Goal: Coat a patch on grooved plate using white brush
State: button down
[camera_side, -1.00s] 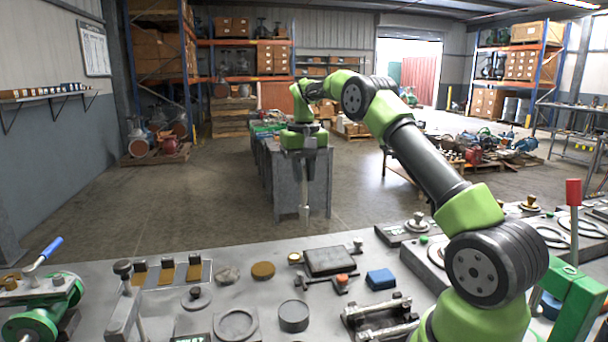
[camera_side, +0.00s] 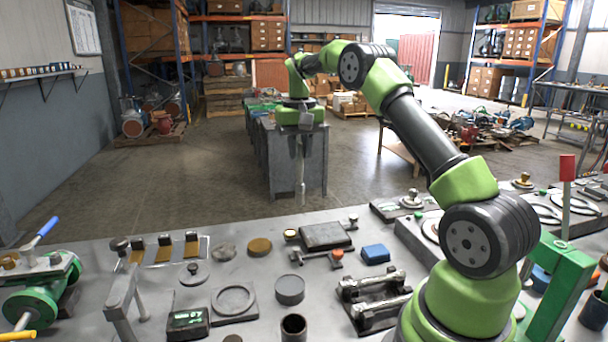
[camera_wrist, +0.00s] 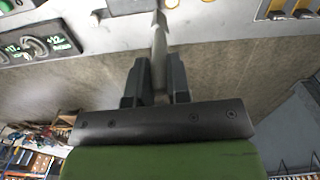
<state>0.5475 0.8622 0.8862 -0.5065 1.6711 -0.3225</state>
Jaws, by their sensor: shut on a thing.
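My gripper (camera_wrist: 156,72) is shut on a pale, slim handle, which I take to be the white brush (camera_wrist: 159,42). It points away from the jaws, toward the bench edge in the wrist view. In the side view my gripper (camera_side: 300,148) hangs beyond the bench's far edge, and the brush (camera_side: 301,182) points down below it, clear of the bench top. A dark flat rectangular plate (camera_side: 325,236) lies near that edge, right of the brush. It may be the grooved plate; grooves are too small to make out.
A green frame with a red-topped lever (camera_side: 567,168) stands at right. Open floor lies beyond the bench.

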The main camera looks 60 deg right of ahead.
jog(key=shift+s+f, duration=3.05)
jog(key=shift+f, duration=0.95)
jog(key=w+a+r, duration=0.3)
jog(key=r, duration=0.5)
jog(key=shift+a, duration=0.1)
